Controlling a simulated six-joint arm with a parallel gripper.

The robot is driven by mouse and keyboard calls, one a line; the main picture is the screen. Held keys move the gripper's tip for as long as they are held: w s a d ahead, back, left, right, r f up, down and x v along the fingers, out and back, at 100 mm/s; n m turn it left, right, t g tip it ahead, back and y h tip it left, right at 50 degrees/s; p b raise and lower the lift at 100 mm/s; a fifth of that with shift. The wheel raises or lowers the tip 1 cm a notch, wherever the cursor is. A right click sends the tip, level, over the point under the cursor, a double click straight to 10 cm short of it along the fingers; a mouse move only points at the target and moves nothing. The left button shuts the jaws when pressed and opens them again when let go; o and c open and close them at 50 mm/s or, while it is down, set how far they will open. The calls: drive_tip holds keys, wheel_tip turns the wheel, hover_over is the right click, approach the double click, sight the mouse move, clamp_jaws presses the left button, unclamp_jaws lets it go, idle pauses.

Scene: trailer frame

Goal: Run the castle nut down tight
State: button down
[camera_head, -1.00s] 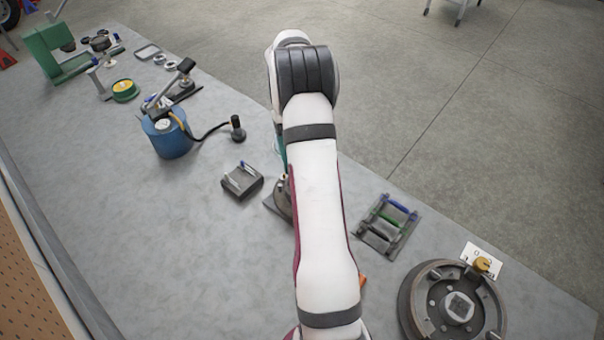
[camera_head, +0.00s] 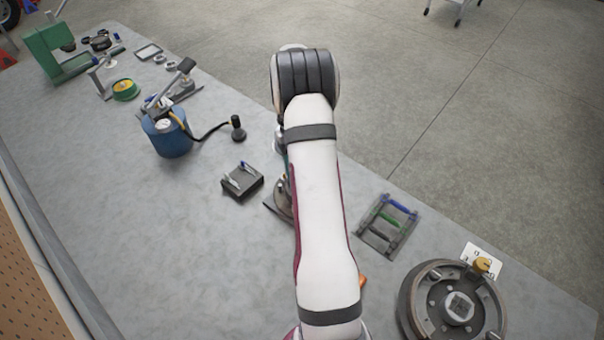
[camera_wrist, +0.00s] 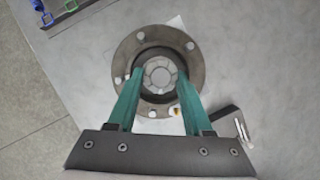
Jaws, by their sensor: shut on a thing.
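The castle nut (camera_wrist: 159,74) is a pale grey, notched round piece in the centre of the hub in the wrist view. The hub (camera_wrist: 192,58) is a dark round flange with bolt holes around its rim. My gripper (camera_wrist: 159,88) reaches over the hub with two teal fingers, one on each side of the nut, and is shut on it. How far down the nut sits cannot be told.
A dark block with pins (camera_head: 242,181) lies left of the hub. A rack with coloured handles (camera_head: 388,225) and a brake drum (camera_head: 412,300) are to the right. A blue tank (camera_head: 168,138) with a hose stands farther left. The bench's left front is clear.

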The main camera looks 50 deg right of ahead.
drive_tip(key=m, duration=0.2)
drive_tip(key=m+t+y, duration=0.1)
drive_tip(key=m, duration=0.1)
drive_tip(key=shift+s+d+m, duration=0.1)
drive_tip(key=shift+d+m, duration=0.05)
drive_tip(key=shift+m, duration=0.15)
drive_tip(key=c, duration=0.6)
unclamp_jaws()
drive_tip(key=shift+r, duration=0.1)
drive_tip(key=v, duration=1.5)
drive_tip(key=shift+d+r, duration=0.3)
drive_tip(key=shift+d, duration=0.05)
